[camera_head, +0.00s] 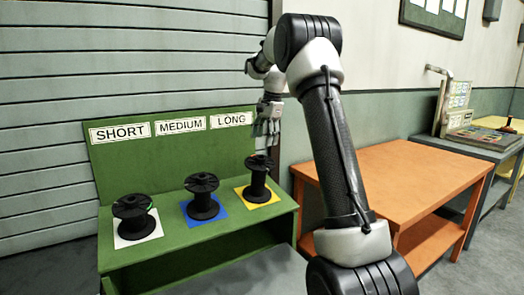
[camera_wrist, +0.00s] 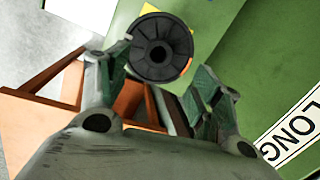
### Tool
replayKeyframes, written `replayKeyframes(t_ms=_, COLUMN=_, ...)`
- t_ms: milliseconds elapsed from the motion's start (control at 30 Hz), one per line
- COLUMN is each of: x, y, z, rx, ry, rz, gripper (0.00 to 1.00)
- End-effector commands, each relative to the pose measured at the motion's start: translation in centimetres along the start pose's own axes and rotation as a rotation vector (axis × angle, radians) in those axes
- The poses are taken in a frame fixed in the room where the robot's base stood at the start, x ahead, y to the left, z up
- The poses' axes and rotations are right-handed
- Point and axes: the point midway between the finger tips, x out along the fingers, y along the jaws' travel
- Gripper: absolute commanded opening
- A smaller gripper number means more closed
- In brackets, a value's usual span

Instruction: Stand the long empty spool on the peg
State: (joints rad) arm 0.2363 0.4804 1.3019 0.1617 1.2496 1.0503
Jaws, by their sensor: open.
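The long spool (camera_head: 258,180) is black and stands upright on a yellow square under the LONG sign (camera_head: 231,119). Its round top flange, with a hole in the middle, shows in the wrist view (camera_wrist: 162,47). My gripper (camera_head: 267,132) is open and empty above and slightly behind this spool in the head view. In the wrist view my gripper's fingers (camera_wrist: 158,85) are spread, with the flange beyond them, apart from it as far as I can tell. I cannot make out the peg for certain in either view.
A medium spool (camera_head: 202,197) on a blue square and a short spool (camera_head: 132,214) on a white square stand left on the green stand (camera_head: 170,252). An orange table (camera_head: 400,185) is bare at right. A grey bench (camera_head: 470,142) holds a panel beyond it.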

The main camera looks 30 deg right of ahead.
Motion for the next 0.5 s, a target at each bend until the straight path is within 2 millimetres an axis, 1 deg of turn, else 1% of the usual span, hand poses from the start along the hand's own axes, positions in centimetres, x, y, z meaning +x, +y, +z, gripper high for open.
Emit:
replayKeyframes(t_ms=33, x=-1.0, y=-0.1, z=0.0, rx=0.0, ry=0.001, rz=-0.002, gripper=0.65)
replayKeyframes(t_ms=100, x=-2.2, y=0.0, z=0.0, rx=0.0, ry=0.001, rz=-0.002, gripper=0.65)
replayKeyframes(t_ms=200, x=-3.4, y=0.0, z=0.0, rx=0.0, ry=0.0, rz=-0.001, gripper=0.65)
replayKeyframes(t_ms=333, x=-4.1, y=0.0, z=0.0, rx=0.001, ry=0.0, rz=-0.001, gripper=0.65)
replayKeyframes(t_ms=500, x=-4.2, y=0.0, z=0.0, rx=0.001, ry=0.0, rz=0.0, gripper=0.65)
